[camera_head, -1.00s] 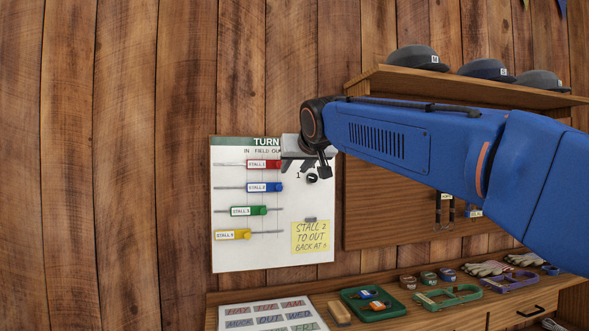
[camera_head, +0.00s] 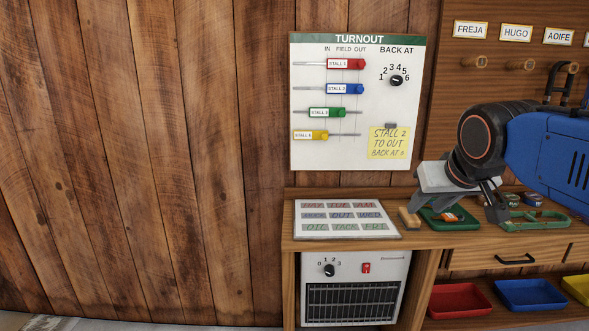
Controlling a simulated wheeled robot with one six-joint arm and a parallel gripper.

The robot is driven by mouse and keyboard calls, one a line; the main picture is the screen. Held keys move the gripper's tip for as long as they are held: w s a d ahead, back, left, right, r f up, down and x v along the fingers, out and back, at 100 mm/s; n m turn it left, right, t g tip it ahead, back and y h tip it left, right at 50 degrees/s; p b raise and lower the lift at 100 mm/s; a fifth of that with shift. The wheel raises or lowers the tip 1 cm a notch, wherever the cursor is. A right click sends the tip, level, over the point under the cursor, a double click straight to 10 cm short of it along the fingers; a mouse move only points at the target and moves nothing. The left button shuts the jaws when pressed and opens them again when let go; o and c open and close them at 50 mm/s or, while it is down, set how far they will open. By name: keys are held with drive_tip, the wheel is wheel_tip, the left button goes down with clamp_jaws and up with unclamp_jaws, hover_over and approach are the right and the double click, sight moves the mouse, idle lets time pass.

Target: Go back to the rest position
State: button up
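My gripper (camera_head: 432,190) hangs in front of the desk at the right, below and to the right of the turnout board (camera_head: 308,158). It is clear of the board, with nothing visibly held.
A heater (camera_head: 312,273) stands underneath. Red (camera_head: 460,300) and blue (camera_head: 530,294) bins are lower right. The left wall is bare.

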drive_tip(key=s+f+g, duration=0.3)
drive_tip(key=s+f, duration=1.4)
drive_tip(key=f, duration=0.3)
drive_tip(key=shift+s+d, duration=0.15)
drive_tip(key=shift+d, duration=0.25)
drive_tip(key=shift+r, duration=0.1)
idle(0.8)
